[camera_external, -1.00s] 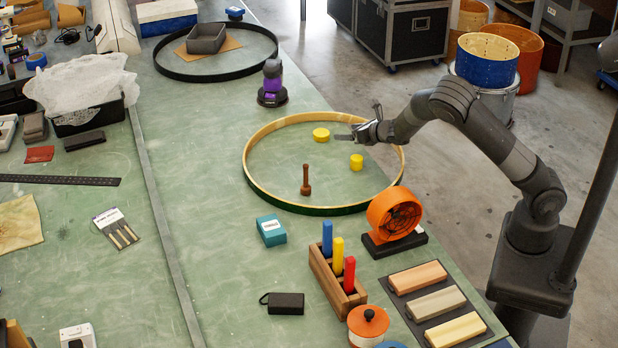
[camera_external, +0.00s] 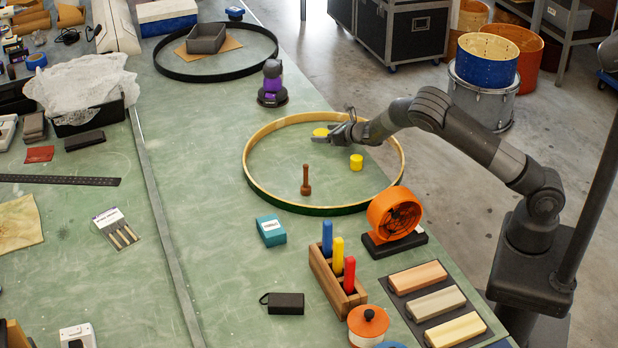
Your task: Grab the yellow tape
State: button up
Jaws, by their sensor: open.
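A flat round yellow piece (camera_external: 319,131), which looks like a roll of tape, lies on the bench inside the large wooden hoop (camera_external: 249,167). A smaller, taller yellow cylinder (camera_external: 356,162) stands to its lower right in the same hoop. I cannot tell from this view alone which is the tape. My gripper (camera_external: 333,128) is open at the flat yellow piece. Its fingers overlap that piece in the view and hide part of its right and lower side. Whether they touch it cannot be told.
A brown wooden peg-like piece (camera_external: 306,181) stands inside the hoop. An orange fan-like device (camera_external: 395,214) stands just outside its lower right rim, and a purple and black tool (camera_external: 272,85) above it. The bench left of the hoop (camera_external: 205,160) is clear.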

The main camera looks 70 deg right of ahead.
jog(key=shift+w+f, duration=0.15)
jog(key=shift+w, duration=0.1)
jog(key=shift+c, duration=0.3)
jog(key=c, duration=1)
